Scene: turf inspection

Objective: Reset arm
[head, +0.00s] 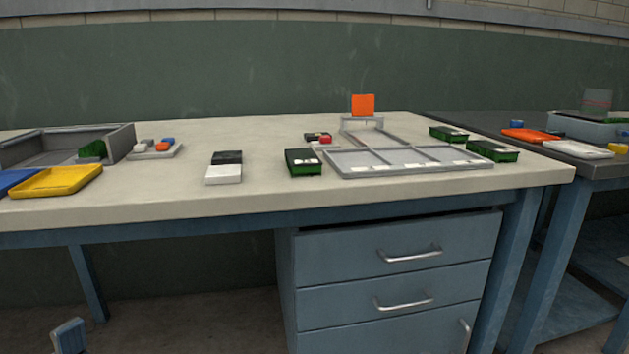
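Neither of my grippers shows in the head view, and no arm can be made out with certainty. The long workbench (270,201) with a pale top and blue frame stands in front of me. On it are a grey divided tray (402,169), several green trays such as the one (304,162) left of the divided tray, and an orange square plate (363,105) standing upright behind it. A black-and-white block (224,172) sits near the bench middle.
A grey open bin (122,142) and a yellow tray (56,182) are at the left. A darker side table (600,170) with trays adjoins at the right. Blue drawers (398,262) stand under the bench. The bench's front strip is clear. A small blue piece (69,337) at the bottom left is unclear.

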